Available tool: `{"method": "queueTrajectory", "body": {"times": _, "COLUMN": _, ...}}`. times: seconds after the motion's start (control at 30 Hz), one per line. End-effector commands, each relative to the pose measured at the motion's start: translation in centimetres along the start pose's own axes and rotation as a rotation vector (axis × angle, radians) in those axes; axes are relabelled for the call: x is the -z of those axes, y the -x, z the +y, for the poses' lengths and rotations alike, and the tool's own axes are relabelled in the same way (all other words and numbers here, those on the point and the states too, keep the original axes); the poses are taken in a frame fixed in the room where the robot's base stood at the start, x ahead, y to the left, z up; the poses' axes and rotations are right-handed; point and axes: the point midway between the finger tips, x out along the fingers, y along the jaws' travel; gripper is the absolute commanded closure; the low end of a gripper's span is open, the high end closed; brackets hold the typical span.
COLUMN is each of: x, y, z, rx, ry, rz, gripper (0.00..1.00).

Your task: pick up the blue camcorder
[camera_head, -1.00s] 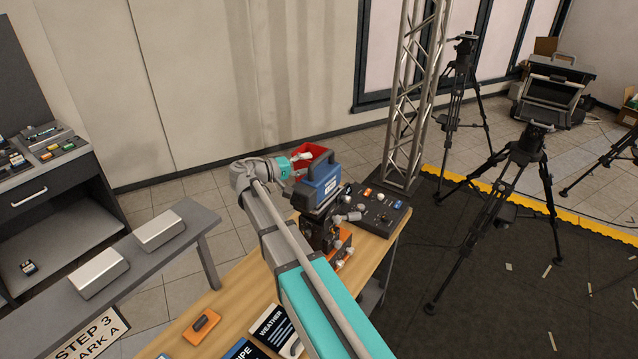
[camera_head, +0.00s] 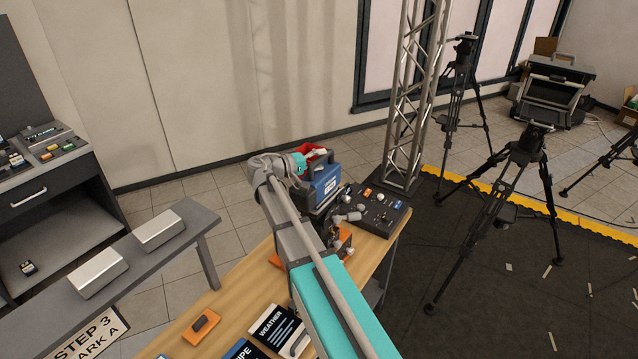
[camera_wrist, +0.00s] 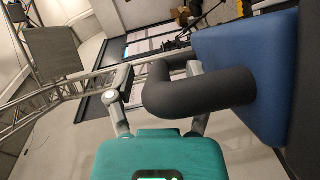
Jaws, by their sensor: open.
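The blue camcorder (camera_head: 325,186) with a dark top handle (camera_head: 316,158) stands upright on a dark mount at the far end of the wooden table. My gripper (camera_head: 308,163) is close against its left side at handle height, partly hidden by my own arm. In the wrist view, my open gripper (camera_wrist: 158,73) has one finger left of the thick dark handle (camera_wrist: 205,92). The other finger passes behind the handle and is partly covered by it. The camcorder's blue side (camera_wrist: 243,68) fills the right. I cannot tell whether the fingers touch the handle.
A red bin (camera_head: 309,149) is just behind the camcorder. A dark control panel (camera_head: 376,211) lies to its right, near a metal truss (camera_head: 411,95). Books (camera_head: 280,329) and an orange block (camera_head: 201,326) lie nearer on the wooden table (camera_head: 245,281).

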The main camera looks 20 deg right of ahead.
Motion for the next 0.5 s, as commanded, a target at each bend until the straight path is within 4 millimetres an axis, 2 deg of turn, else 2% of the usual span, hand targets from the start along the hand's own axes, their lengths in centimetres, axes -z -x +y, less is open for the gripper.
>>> {"method": "queueTrajectory", "body": {"times": 0.13, "x": 0.0, "y": 0.01, "z": 0.0, "rx": 0.0, "ry": 0.0, "rz": 0.0, "gripper": 0.32}}
{"method": "queueTrajectory", "body": {"times": 0.5, "x": -0.01, "y": 0.01, "z": 0.0, "rx": 0.0, "ry": 0.0, "rz": 0.0, "gripper": 1.0}}
